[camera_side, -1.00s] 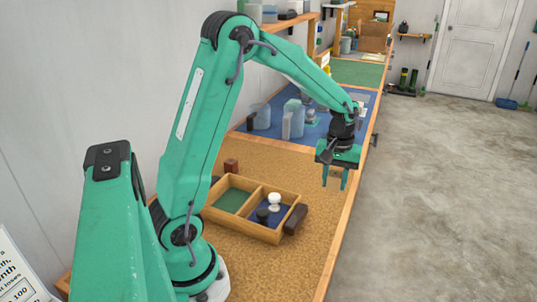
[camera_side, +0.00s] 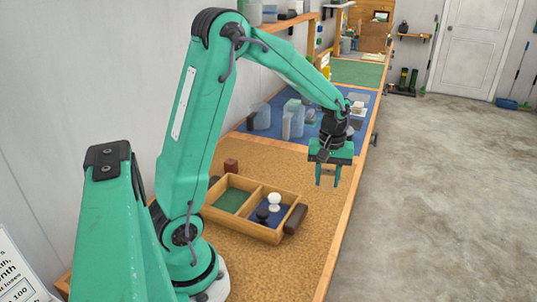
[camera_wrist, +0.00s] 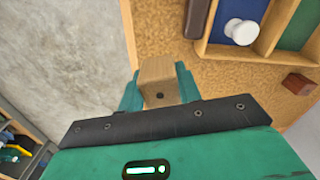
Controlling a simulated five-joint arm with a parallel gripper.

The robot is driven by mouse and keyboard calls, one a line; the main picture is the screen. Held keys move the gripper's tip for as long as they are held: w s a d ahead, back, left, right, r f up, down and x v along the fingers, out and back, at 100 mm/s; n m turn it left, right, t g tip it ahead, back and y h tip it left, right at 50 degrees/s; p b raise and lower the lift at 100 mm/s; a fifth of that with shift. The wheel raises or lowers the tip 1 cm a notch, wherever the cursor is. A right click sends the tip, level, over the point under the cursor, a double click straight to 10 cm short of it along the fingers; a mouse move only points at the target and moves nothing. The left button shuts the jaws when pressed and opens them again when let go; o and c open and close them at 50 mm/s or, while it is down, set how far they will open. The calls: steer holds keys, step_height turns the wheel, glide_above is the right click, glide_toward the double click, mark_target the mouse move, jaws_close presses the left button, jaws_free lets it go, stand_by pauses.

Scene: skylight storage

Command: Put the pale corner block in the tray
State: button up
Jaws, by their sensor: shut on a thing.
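My gripper (camera_side: 327,178) hangs above the cork mat near its right edge, pointing down. In the wrist view my gripper (camera_wrist: 159,90) is shut on the pale corner block (camera_wrist: 158,72), a light wooden piece with a small dark hole. The block is hard to make out between the fingers in the side view. The wooden tray (camera_side: 240,228) lies to the left of the gripper and nearer the side camera, with a green and a blue compartment. Its rim (camera_wrist: 232,53) shows at the wrist view's upper right.
A white knob (camera_side: 274,201) and a black knob (camera_side: 262,215) stand in the blue compartment. A dark brown block (camera_side: 295,219) lies against the tray's right side. A reddish block (camera_side: 231,166) is behind the tray.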

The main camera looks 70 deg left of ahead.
steer(key=s+a+n, duration=0.3)
steer(key=s+n, duration=0.4)
steer(key=s, duration=0.1)
steer(key=s+a+r+n, duration=0.1)
steer(key=s+a+n, duration=0.2)
steer(key=s+n, duration=0.4)
steer(key=shift+s+a+n, duration=0.25)
steer(key=shift+s+n, duration=0.1)
steer(key=shift+n, duration=0.05)
glide_above(238, 197)
step_height(238, 197, down, 7)
steer(key=shift+a, duration=0.15)
steer(key=shift+f, duration=0.1)
steer(key=shift+f, duration=1.95)
steer(key=shift+f, duration=0.1)
